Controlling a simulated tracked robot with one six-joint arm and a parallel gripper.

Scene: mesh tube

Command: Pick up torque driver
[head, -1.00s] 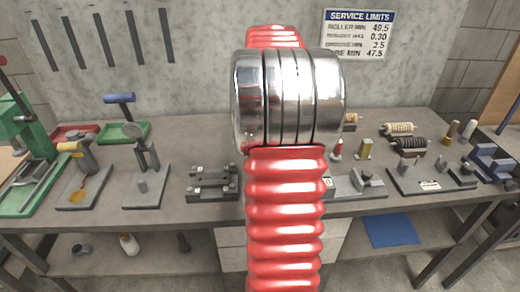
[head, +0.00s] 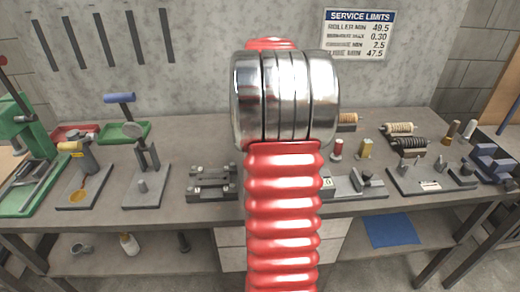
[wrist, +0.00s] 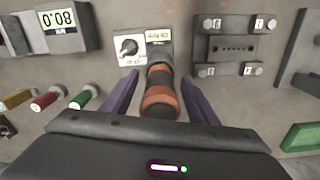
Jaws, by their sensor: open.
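In the wrist view, the torque driver (wrist: 160,98) shows as a black and orange-brown handle, seen from its end. It reaches back toward a small unit with a black dial and a label (wrist: 132,48). My gripper (wrist: 159,78) has its two purple fingers apart, one on the left and one on the right of the handle. Gaps show between the fingers and the handle, so it is not gripped. In the head view, my own red arm hides the gripper and the driver.
In the wrist view, a display box (wrist: 62,28) and several coloured handles, one of them red (wrist: 46,99), lie left. In the head view, a green press (head: 22,165) stands on the bench's left.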

